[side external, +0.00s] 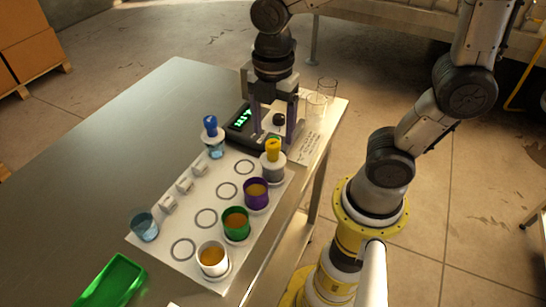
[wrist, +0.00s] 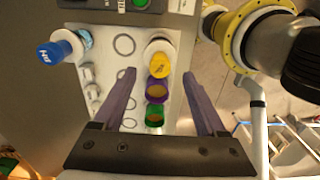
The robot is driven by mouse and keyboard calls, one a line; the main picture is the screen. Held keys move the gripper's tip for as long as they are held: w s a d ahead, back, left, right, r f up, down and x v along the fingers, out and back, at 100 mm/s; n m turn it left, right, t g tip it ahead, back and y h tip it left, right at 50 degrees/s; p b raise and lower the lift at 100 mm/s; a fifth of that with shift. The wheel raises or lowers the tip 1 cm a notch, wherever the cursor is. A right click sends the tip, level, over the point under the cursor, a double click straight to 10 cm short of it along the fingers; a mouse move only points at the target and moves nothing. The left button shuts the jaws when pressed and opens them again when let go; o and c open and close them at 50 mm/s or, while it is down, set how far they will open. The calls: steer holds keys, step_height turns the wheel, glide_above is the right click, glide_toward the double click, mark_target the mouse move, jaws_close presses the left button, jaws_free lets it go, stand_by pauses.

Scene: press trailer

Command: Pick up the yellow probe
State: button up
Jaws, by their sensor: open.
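The yellow probe (side external: 273,147) stands upright in a pale, grey-bottomed holder (side external: 273,168) on the right edge of the white mat. In the wrist view the yellow probe (wrist: 159,65) is seen from above, with the white rim (wrist: 160,46) around it. My gripper (side external: 273,137) points down and is open and empty, its purple fingers spread. In the side view its fingers are just behind and above the probe. In the wrist view the probe appears between the fingertips of my gripper (wrist: 159,73). The exact height gap cannot be told.
Purple (side external: 257,196), green (side external: 236,226) and white (side external: 212,261) cups line the mat's right side. A green tray (side external: 110,282) lies front left. The table's left is clear.

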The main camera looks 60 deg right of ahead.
mark_target(273, 143)
steer(key=shift+f, duration=2.8)
jaws_close()
